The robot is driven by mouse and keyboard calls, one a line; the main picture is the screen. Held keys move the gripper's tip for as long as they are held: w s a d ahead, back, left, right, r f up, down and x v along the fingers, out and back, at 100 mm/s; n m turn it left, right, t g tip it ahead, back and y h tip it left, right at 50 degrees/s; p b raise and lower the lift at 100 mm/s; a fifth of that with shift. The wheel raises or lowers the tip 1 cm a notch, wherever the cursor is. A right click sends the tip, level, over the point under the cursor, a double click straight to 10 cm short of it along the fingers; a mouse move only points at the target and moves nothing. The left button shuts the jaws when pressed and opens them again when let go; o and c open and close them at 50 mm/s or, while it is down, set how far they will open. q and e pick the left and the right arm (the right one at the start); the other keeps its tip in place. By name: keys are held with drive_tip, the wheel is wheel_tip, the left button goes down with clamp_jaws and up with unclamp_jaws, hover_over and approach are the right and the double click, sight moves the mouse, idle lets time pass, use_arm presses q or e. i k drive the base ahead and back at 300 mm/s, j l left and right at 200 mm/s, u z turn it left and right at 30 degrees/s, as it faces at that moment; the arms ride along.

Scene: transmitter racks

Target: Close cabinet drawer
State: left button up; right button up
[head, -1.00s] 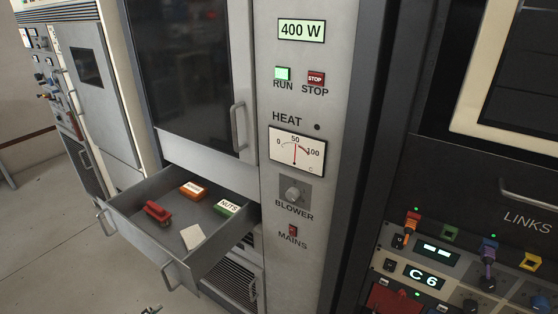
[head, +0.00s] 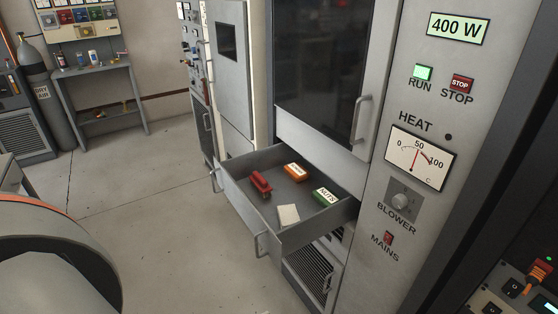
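The cabinet drawer (head: 290,237) stands pulled out from the grey cabinet, below its dark glass door, in the head view. It has a bar handle (head: 261,245) on its front. Inside lie a red tool-like item (head: 260,183), an orange box (head: 295,173), a green box marked NUTS (head: 326,195) and a pale paper or card (head: 288,215). Neither of my grippers shows in the head view. Nothing touches the drawer.
A large rounded grey form with an orange rim fills the lower left, perhaps part of me. A workbench (head: 97,72) and a gas cylinder (head: 52,105) stand at the far left. The floor (head: 165,215) left of the drawer is clear.

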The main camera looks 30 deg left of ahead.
sight(260, 214)
drive_tip(key=u, duration=1.3)
